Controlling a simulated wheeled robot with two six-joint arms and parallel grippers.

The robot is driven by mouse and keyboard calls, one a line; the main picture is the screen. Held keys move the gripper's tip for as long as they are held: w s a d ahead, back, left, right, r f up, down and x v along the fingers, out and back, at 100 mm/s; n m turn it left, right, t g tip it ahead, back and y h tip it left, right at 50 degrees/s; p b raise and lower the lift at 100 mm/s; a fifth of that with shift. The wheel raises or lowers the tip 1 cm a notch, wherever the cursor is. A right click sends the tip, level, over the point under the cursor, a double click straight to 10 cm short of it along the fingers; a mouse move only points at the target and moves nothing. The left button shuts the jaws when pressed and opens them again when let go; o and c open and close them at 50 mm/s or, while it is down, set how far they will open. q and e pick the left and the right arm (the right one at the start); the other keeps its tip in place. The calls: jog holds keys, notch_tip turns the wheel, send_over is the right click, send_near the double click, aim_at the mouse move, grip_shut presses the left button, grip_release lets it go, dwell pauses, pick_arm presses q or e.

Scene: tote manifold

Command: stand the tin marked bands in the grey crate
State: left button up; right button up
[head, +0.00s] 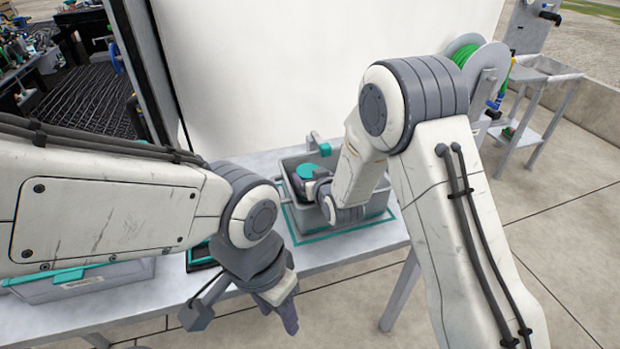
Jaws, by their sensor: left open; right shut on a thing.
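The grey crate (378,204) stands on the table inside a teal outline. My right gripper (314,184) reaches down into the crate and is shut on a round thing with a teal top, which I take to be the tin (308,171). No marking on it can be read from here. The tin's lower part is hidden by the gripper and the crate wall, so I cannot tell whether it touches the crate floor. My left gripper (279,314) is open and empty, pointing down at the table's front edge, left of and nearer than the crate.
A large white panel (320,70) rises behind the table. A green hose reel (465,55) stands behind right.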

jog(key=shift+f, duration=0.4)
jog(key=shift+f, duration=0.15)
jog(key=o, duration=1.2)
jog(key=shift+o, duration=0.2)
jog(key=v, duration=1.2)
jog(key=shift+b, duration=0.3)
